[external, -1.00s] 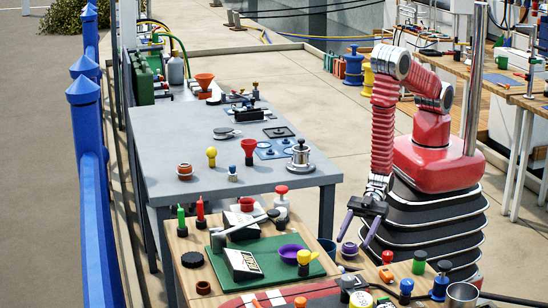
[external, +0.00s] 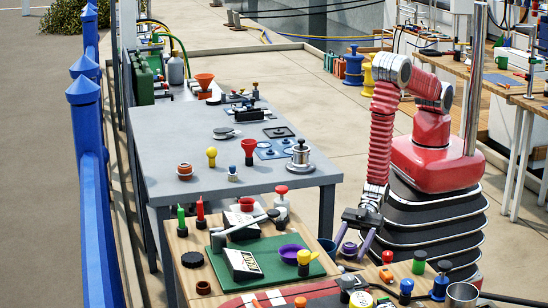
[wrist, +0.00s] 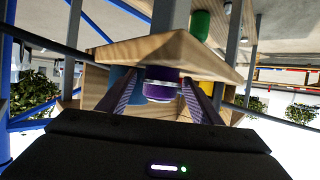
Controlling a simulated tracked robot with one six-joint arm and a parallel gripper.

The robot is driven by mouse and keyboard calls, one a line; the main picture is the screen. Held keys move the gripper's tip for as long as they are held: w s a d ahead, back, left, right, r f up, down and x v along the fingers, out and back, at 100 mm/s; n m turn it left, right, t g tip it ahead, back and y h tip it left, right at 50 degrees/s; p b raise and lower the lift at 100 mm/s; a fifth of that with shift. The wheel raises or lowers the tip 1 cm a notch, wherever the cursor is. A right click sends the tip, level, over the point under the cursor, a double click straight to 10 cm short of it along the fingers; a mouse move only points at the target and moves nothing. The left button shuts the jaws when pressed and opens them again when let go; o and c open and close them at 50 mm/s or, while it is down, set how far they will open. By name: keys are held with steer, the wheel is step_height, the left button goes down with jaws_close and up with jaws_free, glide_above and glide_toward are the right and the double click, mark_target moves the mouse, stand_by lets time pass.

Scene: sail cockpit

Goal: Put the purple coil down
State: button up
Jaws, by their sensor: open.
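A purple coil with a pale band (wrist: 162,85) shows between my fingers in the wrist view, beside a wooden board. In the external view a small purple round thing (external: 349,248), which looks like the same coil, is low between the fingers, near the wooden table's edge. My gripper (external: 348,256) points down there with its two purple-grey fingers apart. It also shows in the wrist view (wrist: 163,107), one finger on each side of the coil. I cannot tell whether either finger touches it. What the coil rests on is partly hidden.
A purple bowl-like piece (external: 289,253) lies on the green mat (external: 268,244). Jars and tools crowd the wooden table's front. The grey table (external: 185,130) has clear room at its left.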

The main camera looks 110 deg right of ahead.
mark_target(350, 244)
steer(key=shift+c, duration=0.6)
steer(key=c, duration=1)
steer(key=shift+c, duration=0.2)
steer(key=shift+r, duration=0.1)
steer(key=shift+r, duration=4.95)
